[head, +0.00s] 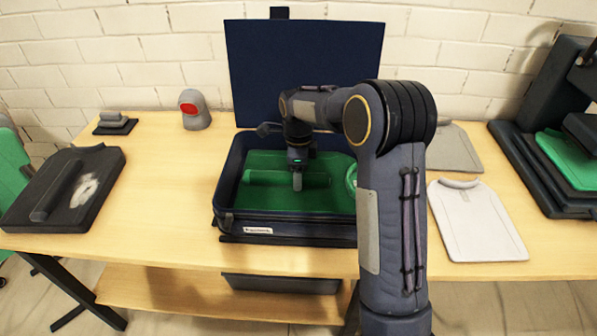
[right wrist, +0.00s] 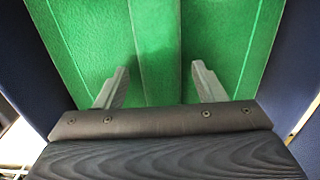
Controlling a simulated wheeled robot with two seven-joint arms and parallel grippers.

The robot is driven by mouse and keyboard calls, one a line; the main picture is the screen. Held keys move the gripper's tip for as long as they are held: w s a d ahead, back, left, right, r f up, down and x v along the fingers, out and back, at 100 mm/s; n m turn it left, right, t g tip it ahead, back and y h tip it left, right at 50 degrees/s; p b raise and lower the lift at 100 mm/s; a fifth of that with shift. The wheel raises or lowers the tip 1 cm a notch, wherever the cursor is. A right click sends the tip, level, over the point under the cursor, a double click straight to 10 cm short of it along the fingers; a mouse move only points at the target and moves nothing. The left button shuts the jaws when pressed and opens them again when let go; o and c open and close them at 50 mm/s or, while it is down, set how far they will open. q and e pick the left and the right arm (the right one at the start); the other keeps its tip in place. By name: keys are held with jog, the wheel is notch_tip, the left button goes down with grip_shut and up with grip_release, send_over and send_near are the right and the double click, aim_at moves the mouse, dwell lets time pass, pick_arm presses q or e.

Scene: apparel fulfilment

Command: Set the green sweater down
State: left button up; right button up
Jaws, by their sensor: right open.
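The green sweater (head: 262,198) lies folded inside an open navy box (head: 226,190). A rolled strip or sleeve runs across its top. My right gripper (head: 297,182) points down into the box, at the sweater. In the right wrist view the two fingers of my right gripper (right wrist: 158,80) are apart, one on each side of a raised strip of the green sweater (right wrist: 152,40). I cannot tell whether the fingertips touch the cloth. My right arm hides the right part of the box. My left gripper is out of view.
The box's navy lid (head: 300,60) stands upright behind it. A white folded garment (head: 475,222) and a grey one (head: 452,150) lie to the right. Wood table (head: 160,200) left of the box is clear.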

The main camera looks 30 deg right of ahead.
notch_tip(320, 180, up, 12)
jog(key=s+r+n+t+y, duration=0.2)
jog(key=s+r+n, duration=0.1)
jog(key=s+n, duration=0.55)
jog(key=s+a+f+n+t, duration=0.1)
jog(key=s+a+n, duration=0.2)
jog(key=s, duration=0.4)
jog(key=s+a+f+n+t+y+p, duration=0.1)
jog(key=s+a+f+n, duration=0.1)
jog(key=s+n, duration=0.4)
jog(key=s+a+f+n+t, duration=0.1)
jog(key=s+a+n, duration=0.4)
jog(key=s, duration=0.3)
jog(key=shift+s+f+t+y+p, duration=0.25)
jog(key=shift+s+t+y+p, duration=0.05)
jog(key=shift+y+p, duration=0.1)
